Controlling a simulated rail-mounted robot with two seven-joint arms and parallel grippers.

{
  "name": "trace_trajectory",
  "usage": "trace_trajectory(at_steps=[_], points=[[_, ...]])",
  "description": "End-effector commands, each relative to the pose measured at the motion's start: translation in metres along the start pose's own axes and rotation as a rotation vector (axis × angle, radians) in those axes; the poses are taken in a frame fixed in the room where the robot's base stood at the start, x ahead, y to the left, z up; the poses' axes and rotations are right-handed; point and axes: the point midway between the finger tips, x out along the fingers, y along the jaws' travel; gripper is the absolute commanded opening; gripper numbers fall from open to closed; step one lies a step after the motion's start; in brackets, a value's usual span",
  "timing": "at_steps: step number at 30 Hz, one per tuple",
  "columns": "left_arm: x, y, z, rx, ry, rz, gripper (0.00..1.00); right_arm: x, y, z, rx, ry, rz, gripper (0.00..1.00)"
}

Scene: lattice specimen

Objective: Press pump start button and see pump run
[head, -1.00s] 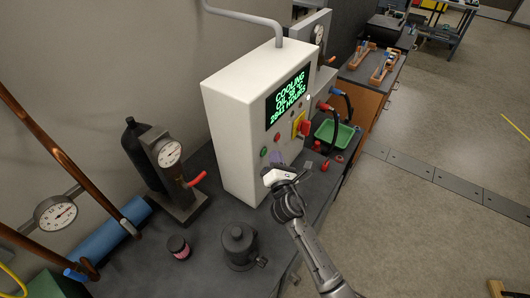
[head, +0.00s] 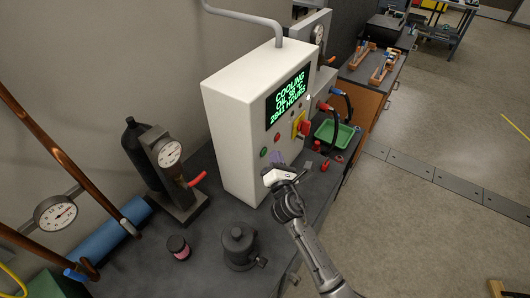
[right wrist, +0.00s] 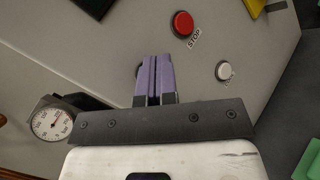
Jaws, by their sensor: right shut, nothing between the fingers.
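The white control cabinet (head: 241,135) stands on the dark bench with a lit green-text display (head: 288,97) reading COOLING and 2841 HOURS. A green button (head: 264,152) and a red button (head: 276,137) sit low on its face. My right gripper (head: 277,158) is shut and empty, its purple fingertips close to the face near the green button; contact cannot be told. In the right wrist view the shut fingers (right wrist: 155,80) hide most of a round dark-rimmed part. The red STOP button (right wrist: 183,24) and a white button (right wrist: 224,71) lie to their right. My left gripper is out of view.
A red-handled switch on a yellow plate (head: 299,124) is right of the buttons. A green tray (head: 347,134) and hoses are farther right. A gauge stand (head: 168,160), grey pot (head: 239,246) and small jar (head: 178,247) stand left and in front.

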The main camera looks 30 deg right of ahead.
Motion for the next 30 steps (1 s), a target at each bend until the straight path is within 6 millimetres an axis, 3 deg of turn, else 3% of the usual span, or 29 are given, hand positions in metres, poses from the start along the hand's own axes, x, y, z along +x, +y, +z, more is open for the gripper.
trace_trajectory(at_steps=[30], points=[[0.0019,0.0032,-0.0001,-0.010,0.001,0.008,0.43,0.0068,0.0049,-0.0050,0.000,0.000,0.000,0.00]])
